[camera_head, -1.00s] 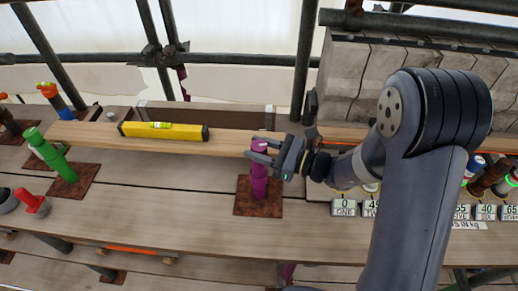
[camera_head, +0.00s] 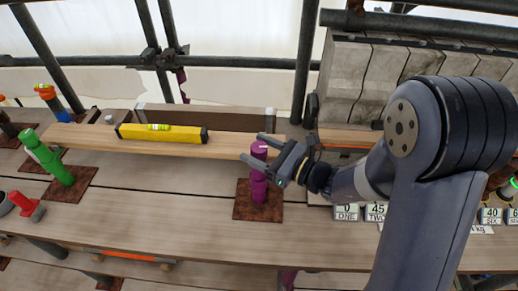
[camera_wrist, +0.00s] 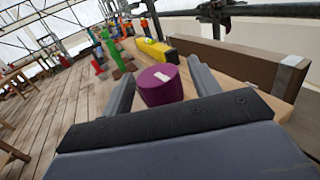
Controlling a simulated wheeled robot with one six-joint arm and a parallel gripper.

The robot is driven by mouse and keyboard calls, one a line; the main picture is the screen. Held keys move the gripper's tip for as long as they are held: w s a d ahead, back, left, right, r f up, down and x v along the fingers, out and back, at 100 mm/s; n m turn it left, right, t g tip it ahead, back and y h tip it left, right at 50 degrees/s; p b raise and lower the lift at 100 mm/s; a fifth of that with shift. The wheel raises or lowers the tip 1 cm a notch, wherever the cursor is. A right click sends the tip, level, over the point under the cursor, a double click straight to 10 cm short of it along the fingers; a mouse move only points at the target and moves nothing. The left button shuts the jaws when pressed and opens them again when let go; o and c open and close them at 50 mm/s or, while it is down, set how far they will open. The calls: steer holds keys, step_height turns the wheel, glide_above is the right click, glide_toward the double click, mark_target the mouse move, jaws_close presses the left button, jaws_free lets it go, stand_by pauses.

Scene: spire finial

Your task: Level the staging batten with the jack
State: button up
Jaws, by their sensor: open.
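The wooden batten (camera_head: 225,147) lies across the deck with a yellow spirit level (camera_head: 175,133) on top, its green vial showing. A purple jack (camera_head: 259,185) stands on a rusty square plate (camera_head: 243,211) near the batten's right end. A green jack (camera_head: 49,158) stands toward the left end. My gripper (camera_head: 257,151) is open, its two fingers on either side of the purple jack's top. In the wrist view the purple top (camera_wrist: 160,86), with a white mark, sits between the fingers, and I cannot tell whether they touch it. The bubble is too small to read.
An orange-topped blue post (camera_head: 50,96) stands at the far left, and a red-handled item (camera_head: 28,206) at the near left. Number cards (camera_head: 346,212) line the right side. Grey blocks (camera_head: 365,85) stand behind, right. The deck front of the batten is mostly clear.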

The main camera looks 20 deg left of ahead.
steer(key=shift+d, duration=0.1)
steer(key=s+d+b, duration=0.1)
steer(key=d+b, duration=0.1)
steer(key=d, duration=0.8)
steer(key=shift+s+d, duration=0.25)
steer(key=shift+s, duration=0.1)
steer(key=shift+b, duration=0.3)
